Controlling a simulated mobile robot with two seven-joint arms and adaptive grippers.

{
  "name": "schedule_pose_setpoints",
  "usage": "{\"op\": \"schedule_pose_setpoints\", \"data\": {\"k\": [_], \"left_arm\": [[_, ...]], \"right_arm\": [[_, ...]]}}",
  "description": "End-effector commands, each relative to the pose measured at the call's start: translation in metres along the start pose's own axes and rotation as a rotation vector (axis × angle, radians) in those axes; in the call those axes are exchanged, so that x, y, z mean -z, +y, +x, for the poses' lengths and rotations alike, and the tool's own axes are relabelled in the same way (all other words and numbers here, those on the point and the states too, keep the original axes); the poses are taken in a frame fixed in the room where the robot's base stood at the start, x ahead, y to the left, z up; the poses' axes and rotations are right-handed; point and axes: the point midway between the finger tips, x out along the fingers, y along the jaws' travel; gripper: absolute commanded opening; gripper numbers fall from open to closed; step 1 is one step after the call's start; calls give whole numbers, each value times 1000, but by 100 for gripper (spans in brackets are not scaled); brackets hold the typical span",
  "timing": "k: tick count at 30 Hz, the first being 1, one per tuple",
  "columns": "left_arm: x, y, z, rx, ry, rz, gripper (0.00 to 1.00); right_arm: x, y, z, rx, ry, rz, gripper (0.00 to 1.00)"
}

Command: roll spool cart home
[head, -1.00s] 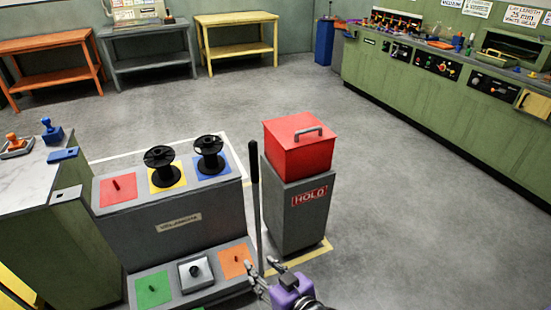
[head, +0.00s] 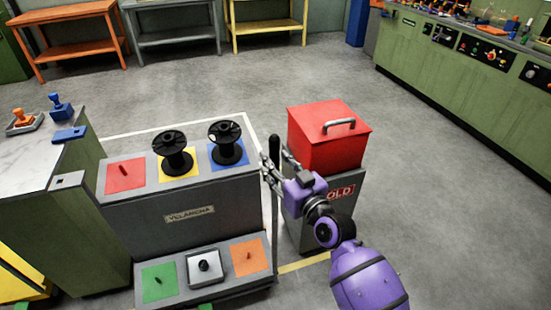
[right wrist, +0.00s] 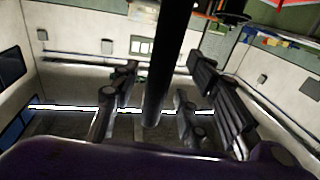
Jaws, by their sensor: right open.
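The grey spool cart (head: 185,218) stands at left centre in the head view, with coloured squares on two levels. Two black spools stand upright on its top, one on the yellow square (head: 173,158) and one on the blue square (head: 226,143). A black upright handle post (head: 275,195) rises at its right side. My right gripper (head: 278,165) is open at the post's upper part. In the right wrist view the dark post (right wrist: 163,65) shows between the spread fingers, with no clear grip on it. My left gripper is not in view.
A grey HOLD stand (head: 303,225) with a red lidded box (head: 328,140) is close right of the post. A green counter with a pale top (head: 35,160) stands close left. Benches line the back and a green console (head: 460,75) the right. Grey floor is open between.

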Motion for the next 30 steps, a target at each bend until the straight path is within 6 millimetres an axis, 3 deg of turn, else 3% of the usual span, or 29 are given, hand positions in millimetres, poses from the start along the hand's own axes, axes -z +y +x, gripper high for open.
{"op": "schedule_pose_setpoints", "data": {"k": [6, 14, 23, 30], "left_arm": [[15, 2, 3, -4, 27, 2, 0], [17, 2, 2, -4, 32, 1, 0], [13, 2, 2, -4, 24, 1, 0], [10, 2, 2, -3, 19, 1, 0]], "right_arm": [[-1, 0, 17, -1, -1, -1, 41], [-1, 0, 18, -1, -1, -1, 41], [-1, 0, 18, -1, -2, -1, 2], [-1, 1, 18, -1, -2, -1, 0]]}}
